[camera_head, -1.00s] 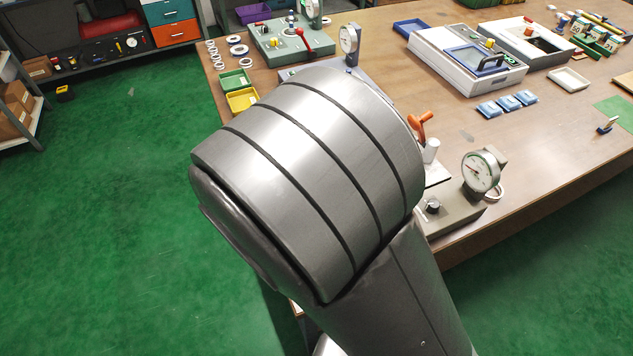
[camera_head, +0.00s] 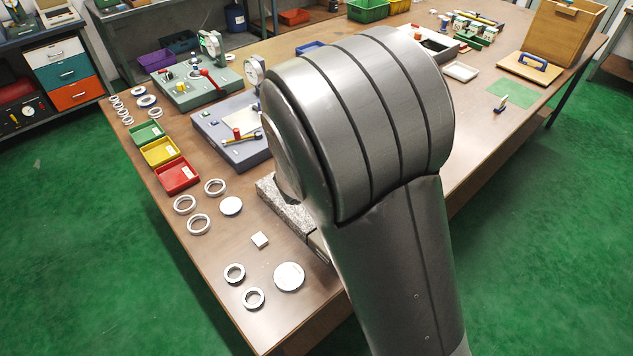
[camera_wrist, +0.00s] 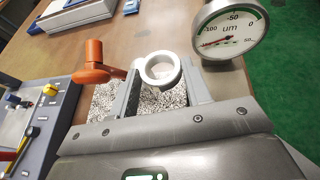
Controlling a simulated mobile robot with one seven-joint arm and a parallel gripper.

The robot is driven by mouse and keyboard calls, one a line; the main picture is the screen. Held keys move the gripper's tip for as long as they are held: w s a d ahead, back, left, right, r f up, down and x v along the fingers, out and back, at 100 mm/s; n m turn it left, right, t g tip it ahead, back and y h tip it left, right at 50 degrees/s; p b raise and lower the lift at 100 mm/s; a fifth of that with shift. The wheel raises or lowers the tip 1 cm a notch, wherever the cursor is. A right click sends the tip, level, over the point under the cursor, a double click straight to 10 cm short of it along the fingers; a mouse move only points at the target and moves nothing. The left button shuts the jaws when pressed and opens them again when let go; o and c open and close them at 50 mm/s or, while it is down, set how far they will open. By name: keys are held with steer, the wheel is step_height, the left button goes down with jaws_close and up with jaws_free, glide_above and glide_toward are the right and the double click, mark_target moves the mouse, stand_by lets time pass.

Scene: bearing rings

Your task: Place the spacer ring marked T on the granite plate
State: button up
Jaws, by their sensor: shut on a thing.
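In the wrist view, a pale spacer ring (camera_wrist: 161,84) sits between the fingertips of my gripper (camera_wrist: 161,80). My gripper is shut on it. I cannot read any T mark on it. The speckled granite plate (camera_wrist: 104,104) lies below and behind the ring and fingers. I cannot tell whether the ring touches it. In the head view, part of the granite plate (camera_head: 288,208) shows left of my arm, which hides the rest of it. My gripper and the held ring are hidden there.
In the wrist view, an orange handle (camera_wrist: 92,66) stands left of the ring, and a dial gauge (camera_wrist: 232,27) stands close at upper right. In the head view, several loose rings (camera_head: 199,224), a round disc (camera_head: 289,277) and a red tray (camera_head: 177,176) lie left of the plate.

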steer(key=shift+w+d, duration=0.15)
steer(key=shift+d, duration=0.3)
steer(key=a+f, duration=0.2)
steer(key=a, duration=0.1)
steer(key=w+a+f, duration=0.1)
steer(key=a+f, duration=0.1)
steer(key=a, duration=0.2)
steer(key=w+a+f, duration=0.1)
steer(key=a+f, duration=0.1)
steer(key=a, duration=0.2)
steer(key=shift+w+f, duration=0.15)
steer(key=shift+f, duration=0.2)
steer(key=shift+a+f, duration=0.1)
steer(key=shift+f, duration=1.95)
steer(key=o, duration=1.1)
steer(key=shift+f, duration=0.1)
steer(key=shift+o, duration=0.2)
